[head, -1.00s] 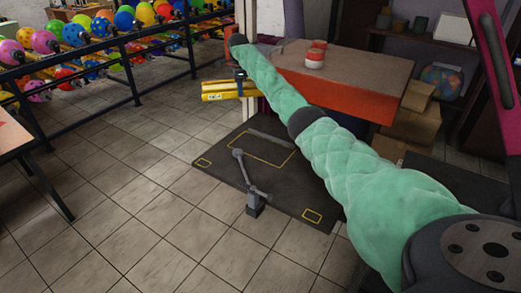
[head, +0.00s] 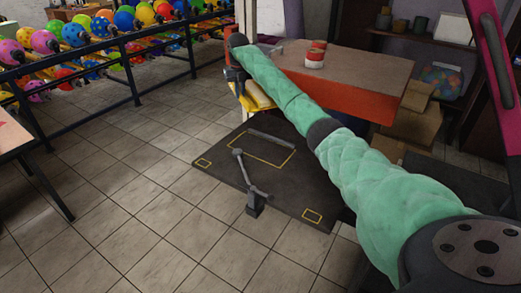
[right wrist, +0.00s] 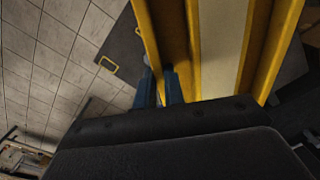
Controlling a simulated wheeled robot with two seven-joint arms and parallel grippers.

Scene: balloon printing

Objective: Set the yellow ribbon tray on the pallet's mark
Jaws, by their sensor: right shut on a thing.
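My left gripper is out of view.
A grey post with a jointed arm (head: 254,205) stands at the pallet's near side, and a grey bar (head: 271,138) lies near its far edge. An orange-fronted table (head: 340,82) with red-and-white cans stands behind. Tiled floor is free at left.

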